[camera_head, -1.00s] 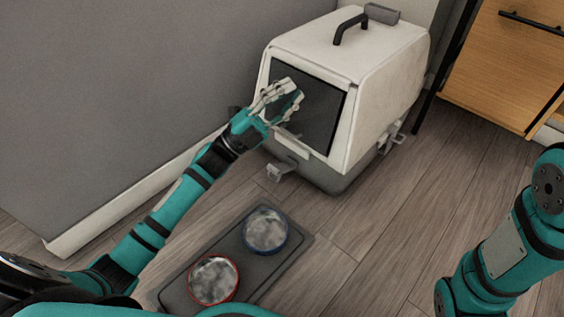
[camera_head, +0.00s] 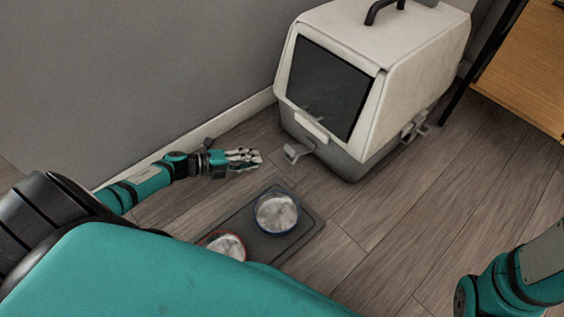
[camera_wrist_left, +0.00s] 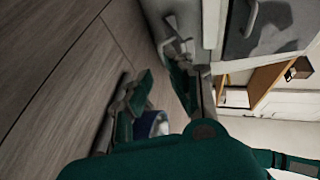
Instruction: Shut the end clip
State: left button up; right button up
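The grey end clip (camera_head: 296,152) hangs out from the front lower edge of the white and grey pet box (camera_head: 345,155), tilted away from its wall. It also shows in the left wrist view (camera_wrist_left: 178,42), ahead of the fingers. My left gripper (camera_head: 257,159) is low over the floor, left of the clip and apart from it. In the left wrist view its two fingers (camera_wrist_left: 162,82) are spread with nothing between them. My right gripper is out of the picture; only part of my right arm shows at the lower right.
A dark grey mat (camera_head: 310,232) with a blue-rimmed bowl (camera_head: 277,213) and a red-rimmed bowl (camera_head: 228,245) lies in front of the box. More grey clips (camera_head: 414,128) stick out on the box's right side. A wall (camera_head: 140,80) runs behind my left arm. A wooden cabinet (camera_head: 525,75) stands at right.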

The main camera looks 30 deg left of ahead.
pick_arm(q)
jog(key=b+x, duration=0.4)
jog(key=x, duration=0.5)
jog(key=shift+w+d+f, duration=0.15)
jog(key=shift+w+d, duration=0.05)
jog(key=shift+w, duration=0.05)
jog(key=shift+w+d, duration=0.1)
jog(key=shift+c, duration=0.2)
grip_shut()
